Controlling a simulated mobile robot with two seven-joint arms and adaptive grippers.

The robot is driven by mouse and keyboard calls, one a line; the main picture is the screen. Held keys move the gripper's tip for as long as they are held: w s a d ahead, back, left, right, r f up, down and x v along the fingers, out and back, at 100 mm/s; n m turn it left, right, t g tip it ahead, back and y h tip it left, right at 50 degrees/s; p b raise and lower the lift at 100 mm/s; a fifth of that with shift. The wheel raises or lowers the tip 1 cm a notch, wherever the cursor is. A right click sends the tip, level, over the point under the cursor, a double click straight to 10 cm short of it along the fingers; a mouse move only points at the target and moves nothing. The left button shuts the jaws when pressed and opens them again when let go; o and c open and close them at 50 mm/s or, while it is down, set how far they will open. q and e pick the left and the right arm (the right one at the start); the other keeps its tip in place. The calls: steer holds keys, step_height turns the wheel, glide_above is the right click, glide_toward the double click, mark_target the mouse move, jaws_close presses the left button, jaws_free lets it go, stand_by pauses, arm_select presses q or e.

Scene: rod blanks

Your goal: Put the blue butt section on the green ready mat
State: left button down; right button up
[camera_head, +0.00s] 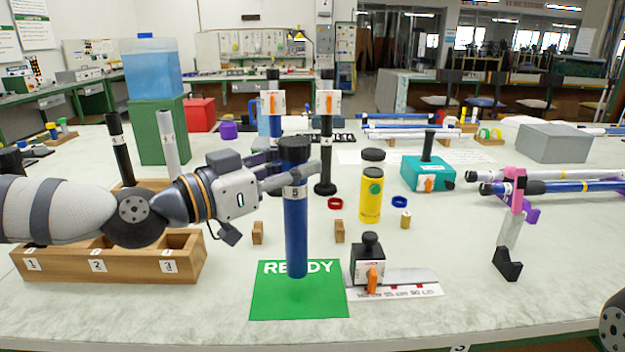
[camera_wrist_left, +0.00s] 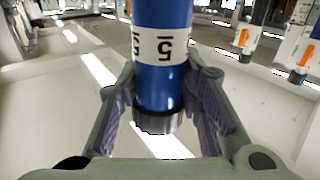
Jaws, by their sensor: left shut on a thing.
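The blue butt section (camera_head: 296,235), with a black top end and a white label reading 5, stands upright in my left gripper (camera_head: 290,178). The fingers are shut around its upper part, near the label. In the left wrist view the blue butt section (camera_wrist_left: 160,85) sits between both finger pads of the left gripper (camera_wrist_left: 165,105). In the head view its lower end overlaps the green ready mat (camera_head: 265,305), covering part of the READY lettering; I cannot tell whether it touches the mat. My right gripper is out of view.
A black stand with an orange lever (camera_head: 368,262) is close to the mat's right side, by a white ruler plate (camera_head: 405,290). A wooden numbered rack (camera_head: 130,268) is on the left under my arm. A yellow bottle (camera_head: 371,195) and small wooden blocks (camera_head: 340,231) are behind the mat.

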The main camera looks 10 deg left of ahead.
mark_target(284, 188)
arm_select(q)
steer(key=f, duration=0.2)
steer(key=f+b, duration=0.1)
steer(key=f, duration=0.1)
steer(key=shift+w, duration=0.4)
steer(key=shift+s, duration=0.1)
steer(key=shift+s+r, duration=0.3)
steer(key=shift+r, duration=0.1)
steer(key=shift+w+f, duration=0.1)
steer(key=shift+f, duration=0.05)
steer(key=c, duration=1.1)
jaws_free()
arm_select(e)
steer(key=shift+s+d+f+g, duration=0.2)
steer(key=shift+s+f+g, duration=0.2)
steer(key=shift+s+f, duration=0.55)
